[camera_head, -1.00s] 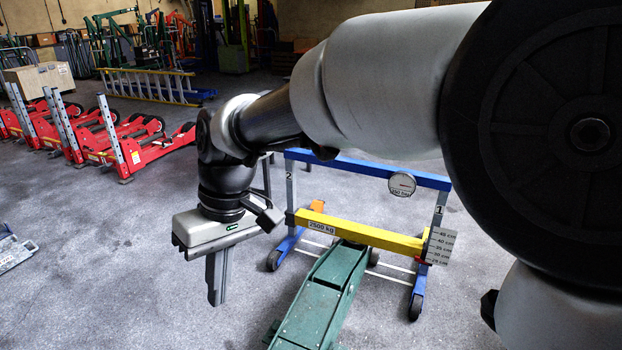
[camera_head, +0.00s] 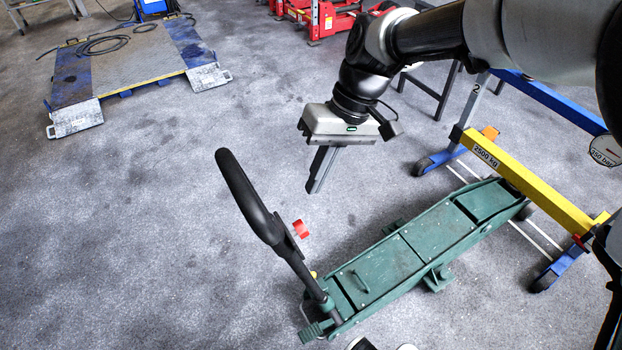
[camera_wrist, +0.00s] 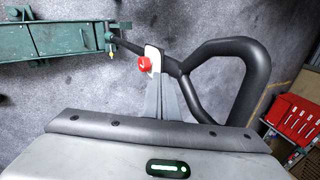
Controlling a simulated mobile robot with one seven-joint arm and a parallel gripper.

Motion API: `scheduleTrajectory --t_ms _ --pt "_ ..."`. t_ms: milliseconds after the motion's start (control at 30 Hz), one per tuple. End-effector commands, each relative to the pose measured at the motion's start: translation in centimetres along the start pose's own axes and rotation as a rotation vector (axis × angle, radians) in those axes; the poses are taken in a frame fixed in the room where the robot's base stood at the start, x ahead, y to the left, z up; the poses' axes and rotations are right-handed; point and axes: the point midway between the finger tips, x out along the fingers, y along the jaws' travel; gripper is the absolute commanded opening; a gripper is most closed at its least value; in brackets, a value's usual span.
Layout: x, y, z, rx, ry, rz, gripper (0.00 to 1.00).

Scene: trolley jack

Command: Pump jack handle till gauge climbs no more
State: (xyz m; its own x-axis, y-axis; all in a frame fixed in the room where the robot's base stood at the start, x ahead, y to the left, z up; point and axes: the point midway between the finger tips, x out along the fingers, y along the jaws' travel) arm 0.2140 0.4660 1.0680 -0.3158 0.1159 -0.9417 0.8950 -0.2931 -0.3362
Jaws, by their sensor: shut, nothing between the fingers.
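The green trolley jack (camera_head: 395,260) lies on the floor, its far end under the yellow beam marked 2500 kg (camera_head: 530,185). Its black handle (camera_head: 250,195) rises at the near end, tilted up to the left, with a red knob (camera_head: 301,229) on its shaft. My gripper (camera_head: 317,188) is shut and empty, pointing down, above the floor between handle and beam, apart from the handle. In the wrist view the handle's black loop (camera_wrist: 247,80) and red knob (camera_wrist: 144,64) show beyond my fingers (camera_wrist: 163,95). The gauge (camera_head: 604,150) is cut off at the right edge; its needle is unreadable.
The blue frame (camera_head: 553,105) with wheels stands at the right around the beam. A ramp platform (camera_head: 130,65) lies at the back left, and red equipment (camera_head: 330,18) stands at the back. The floor left of the handle is clear.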

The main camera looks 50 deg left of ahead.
Motion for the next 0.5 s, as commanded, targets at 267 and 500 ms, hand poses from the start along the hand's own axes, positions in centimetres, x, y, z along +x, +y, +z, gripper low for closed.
scheduleTrajectory --t_ms 267,500 --pt "6.2 0.0 0.1 -0.001 -0.004 -0.001 0.0" --pt "8.4 -2.4 -0.1 -0.003 0.0 0.001 0.0"
